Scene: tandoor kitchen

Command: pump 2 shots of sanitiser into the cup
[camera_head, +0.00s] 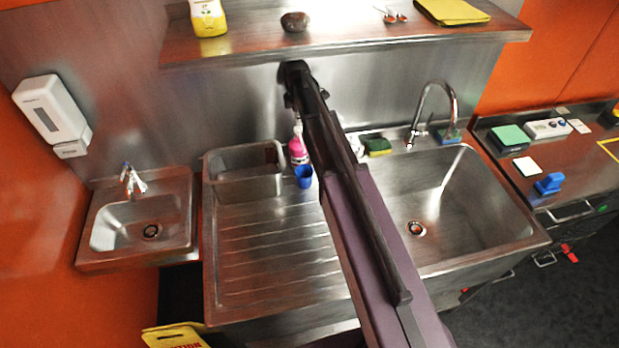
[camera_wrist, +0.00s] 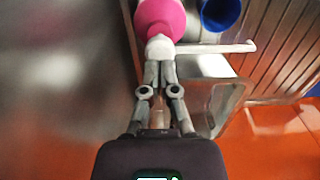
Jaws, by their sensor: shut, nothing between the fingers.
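The sanitiser bottle is pink with a white pump top; in the head view the bottle (camera_head: 297,151) stands at the back of the drainboard, partly hidden by my arm. In the wrist view the bottle (camera_wrist: 162,18) is at the top, its white pump head (camera_wrist: 160,47) towards me. The blue cup (camera_head: 304,177) stands just in front of the bottle and shows in the wrist view (camera_wrist: 221,11) to its right. My gripper (camera_wrist: 160,66) is shut and empty, its fingertips at the pump head; whether they touch it I cannot tell. My arm hides the fingers in the head view.
A steel tub (camera_head: 245,186) stands left of the bottle. The large sink basin (camera_head: 450,205) is on the right, with a tall tap (camera_head: 433,95) and a sponge (camera_head: 377,146) behind it. A shelf (camera_head: 345,40) hangs above. The drainboard (camera_head: 270,255) is clear in front.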

